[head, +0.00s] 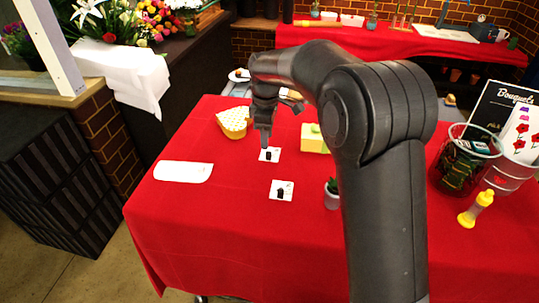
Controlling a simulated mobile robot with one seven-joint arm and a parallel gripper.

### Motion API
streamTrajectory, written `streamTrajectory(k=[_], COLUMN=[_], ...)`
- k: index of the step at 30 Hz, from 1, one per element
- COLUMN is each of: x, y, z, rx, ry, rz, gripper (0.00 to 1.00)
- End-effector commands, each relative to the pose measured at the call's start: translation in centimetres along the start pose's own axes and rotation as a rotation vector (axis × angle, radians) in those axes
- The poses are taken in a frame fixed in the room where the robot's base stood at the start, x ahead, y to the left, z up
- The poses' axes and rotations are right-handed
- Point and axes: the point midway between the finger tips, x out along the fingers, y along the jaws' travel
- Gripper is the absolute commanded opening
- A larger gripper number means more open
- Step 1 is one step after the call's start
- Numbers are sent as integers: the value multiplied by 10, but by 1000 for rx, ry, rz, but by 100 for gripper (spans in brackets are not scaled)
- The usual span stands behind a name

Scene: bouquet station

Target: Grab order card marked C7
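Two small white cards with dark marks lie on the red-covered table. The farther card (276,155) is directly below my gripper. The nearer card (289,186) lies closer to the table's front. The marks are too small to read, so I cannot tell which card is C7. My gripper (265,146) points down with its fingertips at or just above the farther card and hides part of it. I cannot tell whether it touches the card, or whether its fingers are open.
A white rounded sheet (183,172) lies to the left. A yellow dotted object (233,122), a pale yellow box (313,139) and a small potted plant (332,195) stand nearby. The table's front left is clear.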

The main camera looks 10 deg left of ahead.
Motion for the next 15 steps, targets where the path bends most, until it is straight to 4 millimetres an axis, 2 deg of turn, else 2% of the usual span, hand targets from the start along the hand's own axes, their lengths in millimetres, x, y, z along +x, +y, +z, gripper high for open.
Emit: streamTrajectory(k=[5,15], x=[14,58], y=[0,2], z=[1,1], rx=[1,2], ry=[-1,-1], rz=[-1,0], gripper=[40,40])
